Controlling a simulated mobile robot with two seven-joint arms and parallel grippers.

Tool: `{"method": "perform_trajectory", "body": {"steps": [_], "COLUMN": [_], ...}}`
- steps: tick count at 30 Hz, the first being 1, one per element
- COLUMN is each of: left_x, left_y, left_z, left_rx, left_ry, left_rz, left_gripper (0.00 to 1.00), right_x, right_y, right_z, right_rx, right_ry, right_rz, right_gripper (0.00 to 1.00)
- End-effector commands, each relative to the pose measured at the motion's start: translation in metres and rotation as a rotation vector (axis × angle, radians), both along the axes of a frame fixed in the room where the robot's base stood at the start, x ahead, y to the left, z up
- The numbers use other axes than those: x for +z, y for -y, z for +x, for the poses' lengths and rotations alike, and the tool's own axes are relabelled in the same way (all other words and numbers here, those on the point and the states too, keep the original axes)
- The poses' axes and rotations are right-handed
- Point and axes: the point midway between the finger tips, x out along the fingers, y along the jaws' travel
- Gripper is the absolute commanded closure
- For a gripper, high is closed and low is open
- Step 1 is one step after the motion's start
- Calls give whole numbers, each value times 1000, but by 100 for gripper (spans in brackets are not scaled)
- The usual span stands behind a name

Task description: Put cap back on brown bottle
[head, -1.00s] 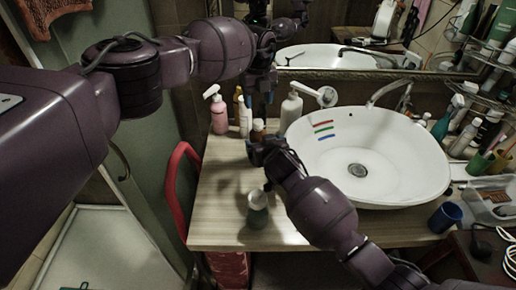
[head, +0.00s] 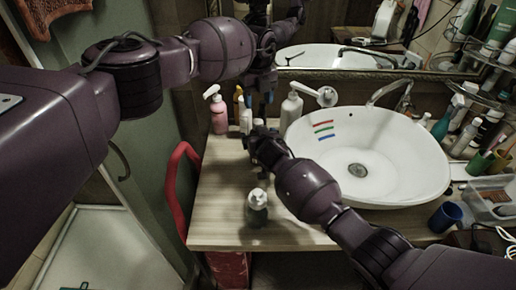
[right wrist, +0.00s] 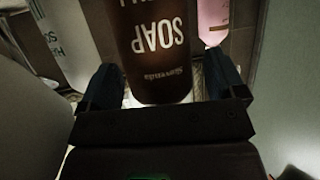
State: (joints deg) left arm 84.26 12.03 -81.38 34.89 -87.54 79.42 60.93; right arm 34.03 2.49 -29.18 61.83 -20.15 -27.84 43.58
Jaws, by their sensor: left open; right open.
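The brown bottle (right wrist: 157,50) fills the top middle of the right wrist view, with white "SOAP" lettering upside down. My right gripper (right wrist: 170,92) is open, with one finger on each side of the bottle; I cannot tell whether they touch it. In the head view my right gripper (head: 258,142) is among the bottles at the back left of the counter and mostly hides the brown bottle (head: 258,123). My left gripper (head: 267,97) is open above and behind it, in front of the mirror. I cannot make out the cap.
A pink bottle (head: 218,114) and a white pump bottle (head: 291,108) stand close by. The white basin (head: 400,180) is to the right. A grey-green bottle (head: 257,210) stands near the front of the counter (head: 215,220), whose front left is clear.

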Motion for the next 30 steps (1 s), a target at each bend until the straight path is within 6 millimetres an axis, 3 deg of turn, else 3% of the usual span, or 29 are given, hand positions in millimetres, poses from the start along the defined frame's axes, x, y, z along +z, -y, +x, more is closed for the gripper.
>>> {"method": "perform_trajectory", "body": {"steps": [5,22,30], "left_x": [0,0,0], "left_y": [0,0,0], "left_z": [0,0,0], "left_rx": [0,0,0], "left_ry": [0,0,0], "left_rz": [0,0,-1], "left_gripper": [46,46,46], "right_x": [0,0,0], "right_y": [0,0,0], "right_z": [0,0,0], "right_rx": [0,0,0], "right_ry": [0,0,0], "right_rz": [0,0,-1], "right_gripper": [12,100,100]}}
